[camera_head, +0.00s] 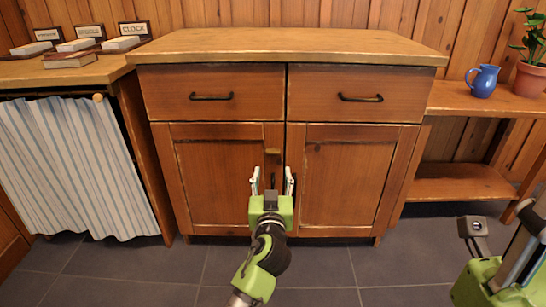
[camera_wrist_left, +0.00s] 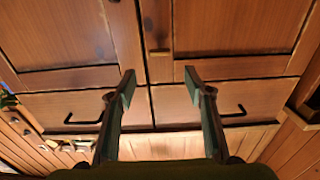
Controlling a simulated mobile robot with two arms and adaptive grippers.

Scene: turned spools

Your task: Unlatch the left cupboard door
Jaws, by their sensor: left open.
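The left cupboard door (camera_head: 220,180) is shut, below the left drawer. A small light wooden latch piece (camera_head: 272,151) sits near its upper right edge, lying crosswise; it also shows in the left wrist view (camera_wrist_left: 160,52), which is upside down. A dark upright handle (camera_head: 273,181) is lower on the same edge, partly hidden by my gripper. My left gripper (camera_head: 272,180) is open and empty in front of the door edge, below the latch piece in the head view. Its two fingers (camera_wrist_left: 165,85) are wide apart in the wrist view.
The right door (camera_head: 345,180) is shut. Two drawers with dark handles (camera_head: 212,97) (camera_head: 361,98) sit above the doors. A striped curtain (camera_head: 75,165) hangs at left. A blue jug (camera_head: 482,81) and potted plant (camera_head: 531,75) stand on the right shelf. The cupboard top is clear.

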